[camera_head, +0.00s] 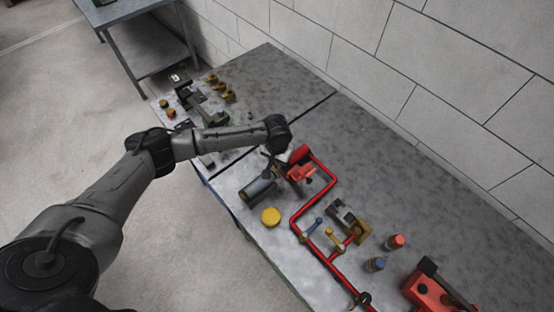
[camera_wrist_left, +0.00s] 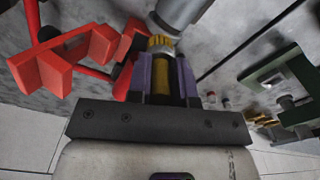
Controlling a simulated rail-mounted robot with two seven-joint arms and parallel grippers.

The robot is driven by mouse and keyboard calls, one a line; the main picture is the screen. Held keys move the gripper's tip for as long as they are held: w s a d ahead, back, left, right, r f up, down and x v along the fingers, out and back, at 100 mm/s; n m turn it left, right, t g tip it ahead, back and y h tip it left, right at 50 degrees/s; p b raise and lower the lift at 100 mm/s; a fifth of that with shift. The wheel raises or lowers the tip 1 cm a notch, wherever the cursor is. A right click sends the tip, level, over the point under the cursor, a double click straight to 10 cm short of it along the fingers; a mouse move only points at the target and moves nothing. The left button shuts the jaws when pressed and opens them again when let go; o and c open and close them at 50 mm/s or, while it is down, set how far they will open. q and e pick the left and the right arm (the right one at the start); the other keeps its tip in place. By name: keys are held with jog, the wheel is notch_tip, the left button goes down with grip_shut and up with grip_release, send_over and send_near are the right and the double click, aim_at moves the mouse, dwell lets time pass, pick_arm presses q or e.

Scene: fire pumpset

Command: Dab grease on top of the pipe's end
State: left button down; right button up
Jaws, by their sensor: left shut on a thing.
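My left gripper (camera_wrist_left: 161,78) is shut on a brass-coloured ridged piece (camera_wrist_left: 162,46), held between its purple fingers. In the wrist view a grey cylinder end (camera_wrist_left: 180,10) is close beyond the held piece; I cannot tell whether they touch. In the head view a dark grey cylinder (camera_head: 258,191) lies at the bench's near edge, just below my left wrist. A red pipe (camera_head: 326,187) bends across the bench, with a red clamp-like part (camera_head: 301,173) at its upper end. My right gripper is not in view.
A yellow round lid or tin (camera_head: 271,217) sits near the front edge. Blue (camera_head: 375,264) and red-topped (camera_head: 396,242) containers stand to the right. A red block (camera_head: 428,292) is at lower right. Brass parts (camera_head: 220,90) stand on the far bench. The back right bench is clear.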

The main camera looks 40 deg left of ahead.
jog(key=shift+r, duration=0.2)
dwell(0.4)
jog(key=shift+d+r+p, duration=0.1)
jog(key=shift+p, duration=0.2)
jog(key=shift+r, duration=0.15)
dwell(1.0)
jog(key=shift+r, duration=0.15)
dwell(0.4)
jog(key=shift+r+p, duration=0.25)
jog(key=shift+p, duration=0.25)
dwell(0.3)
dwell(0.7)
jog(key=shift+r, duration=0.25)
dwell(0.6)
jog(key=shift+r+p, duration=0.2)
jog(key=shift+p, duration=0.25)
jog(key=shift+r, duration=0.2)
dwell(0.8)
